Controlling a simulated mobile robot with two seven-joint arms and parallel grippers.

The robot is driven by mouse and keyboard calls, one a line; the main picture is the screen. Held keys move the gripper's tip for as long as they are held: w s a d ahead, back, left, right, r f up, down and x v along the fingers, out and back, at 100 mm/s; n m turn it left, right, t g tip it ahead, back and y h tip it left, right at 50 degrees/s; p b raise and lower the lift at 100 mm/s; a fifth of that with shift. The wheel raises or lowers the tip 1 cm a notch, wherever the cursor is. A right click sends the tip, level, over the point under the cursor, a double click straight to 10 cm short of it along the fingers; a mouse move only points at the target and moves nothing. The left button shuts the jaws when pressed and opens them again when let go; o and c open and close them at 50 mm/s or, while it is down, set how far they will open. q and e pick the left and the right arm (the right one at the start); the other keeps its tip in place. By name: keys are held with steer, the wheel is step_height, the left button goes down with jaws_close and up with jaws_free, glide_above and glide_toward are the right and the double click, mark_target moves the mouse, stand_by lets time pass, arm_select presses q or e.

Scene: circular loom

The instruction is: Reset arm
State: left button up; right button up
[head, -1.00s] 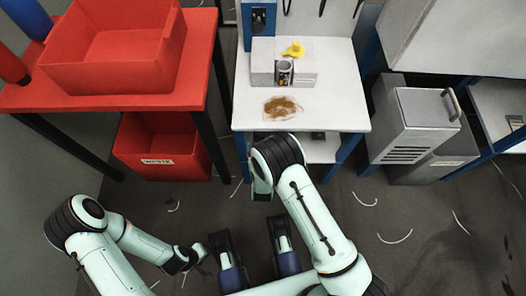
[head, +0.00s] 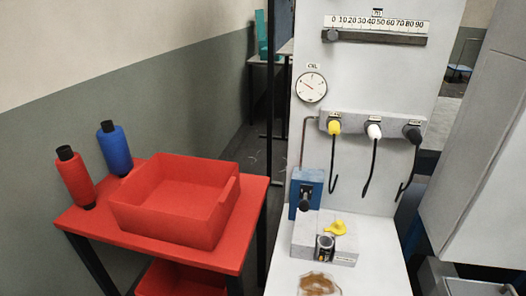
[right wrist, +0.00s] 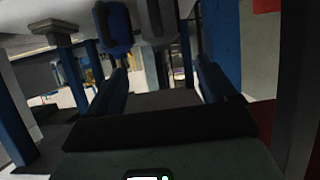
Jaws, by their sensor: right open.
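Neither of my arms shows in the head view. In the right wrist view my right gripper (right wrist: 160,80) is open, its two blue fingers apart at left and right with nothing held between them. The wrist picture is dark and tilted, and what lies beyond the fingers is hard to make out. My left gripper is in neither current view.
A white station with a dial gauge (head: 311,88), hanging cables, a yellow piece (head: 336,228) and a brown stain (head: 320,285) stands at right centre.

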steer(key=s+d+r+g+y+p, duration=0.1)
steer(key=s+d+r+g+p, duration=0.1)
steer(key=s+g+p, duration=0.35)
steer(key=s+d+r+g+y+p, duration=0.1)
steer(key=s+d+g+y+p, duration=0.1)
steer(key=s+p, duration=0.65)
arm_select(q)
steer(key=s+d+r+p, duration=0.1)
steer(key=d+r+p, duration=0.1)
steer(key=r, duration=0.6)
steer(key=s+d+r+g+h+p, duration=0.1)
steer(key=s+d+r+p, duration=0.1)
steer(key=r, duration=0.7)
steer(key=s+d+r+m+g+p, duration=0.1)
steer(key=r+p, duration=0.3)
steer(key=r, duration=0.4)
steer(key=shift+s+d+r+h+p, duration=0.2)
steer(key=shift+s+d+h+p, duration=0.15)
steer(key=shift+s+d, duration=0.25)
arm_select(e)
steer(key=s+a+r+g+y, duration=0.3)
steer(key=s+r+g, duration=0.3)
steer(key=s+r, duration=0.6)
steer(key=s+y, duration=0.1)
steer(key=s, duration=0.2)
steer(key=shift+s+m, duration=0.35)
steer(key=shift+m, duration=0.05)
